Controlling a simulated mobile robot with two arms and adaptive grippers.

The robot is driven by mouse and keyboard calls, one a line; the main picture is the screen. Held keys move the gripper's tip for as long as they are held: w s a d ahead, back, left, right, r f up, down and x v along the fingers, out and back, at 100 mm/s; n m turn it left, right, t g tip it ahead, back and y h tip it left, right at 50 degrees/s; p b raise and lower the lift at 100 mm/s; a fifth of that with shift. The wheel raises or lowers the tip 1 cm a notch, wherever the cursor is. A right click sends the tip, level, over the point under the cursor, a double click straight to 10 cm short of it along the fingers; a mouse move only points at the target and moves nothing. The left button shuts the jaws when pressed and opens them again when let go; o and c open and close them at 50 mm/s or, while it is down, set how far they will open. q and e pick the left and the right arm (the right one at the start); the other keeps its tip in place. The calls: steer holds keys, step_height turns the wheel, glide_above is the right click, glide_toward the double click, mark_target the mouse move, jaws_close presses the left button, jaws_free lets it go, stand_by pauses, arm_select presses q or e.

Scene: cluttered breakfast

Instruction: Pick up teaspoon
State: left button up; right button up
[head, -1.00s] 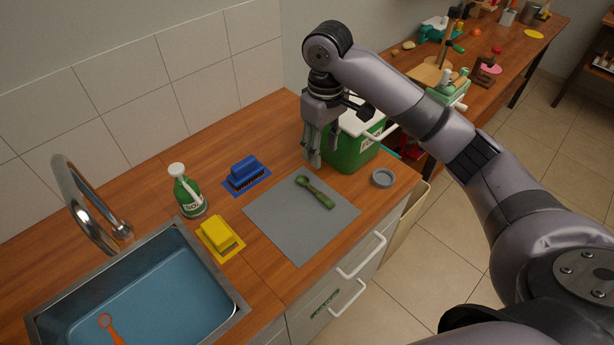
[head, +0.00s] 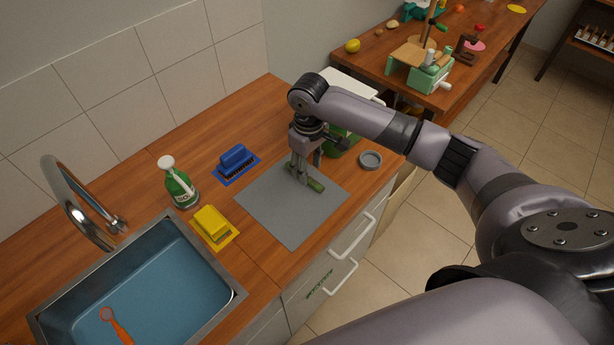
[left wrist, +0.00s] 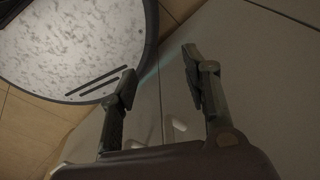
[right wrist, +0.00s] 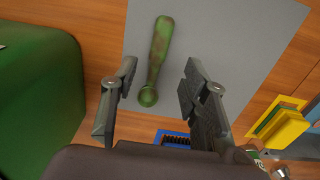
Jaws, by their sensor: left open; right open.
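A green spoon (head: 317,185) with brownish patches lies on the grey mat (head: 270,217) on the wooden counter. In the head view my right gripper (head: 299,174) is over the mat and hides part of the spoon. In the right wrist view the spoon (right wrist: 158,55) runs lengthwise between the two spread fingers of the right gripper (right wrist: 160,80), its rounded end towards the gripper. No finger is seen gripping it. An orange spoon-like utensil (head: 116,325) lies in the sink. My left gripper (left wrist: 158,65) is open and empty, away from the counter.
A blue brush (head: 236,160), a yellow sponge-like block (head: 212,224) and a green spray bottle (head: 180,187) stand left of the mat. A green bin (right wrist: 38,85) and a grey ring-shaped dish (head: 371,160) are near the right gripper. The sink (head: 150,285) is at front left.

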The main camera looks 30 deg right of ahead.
mark_target(309, 178)
step_height(309, 178, down, 4)
steer(key=shift+w+d+r+p, duration=0.1)
steer(key=shift+d+p, duration=0.05)
steer(key=shift+p, duration=0.3)
arm_select(q)
steer(key=shift+s+r, duration=0.6)
steer(key=shift+s, duration=0.2)
arm_select(e)
steer(key=shift+f, duration=0.25)
steer(key=shift+c, duration=0.2)
arm_select(q)
steer(key=shift+w, duration=0.1)
arm_select(e)
jaws_close()
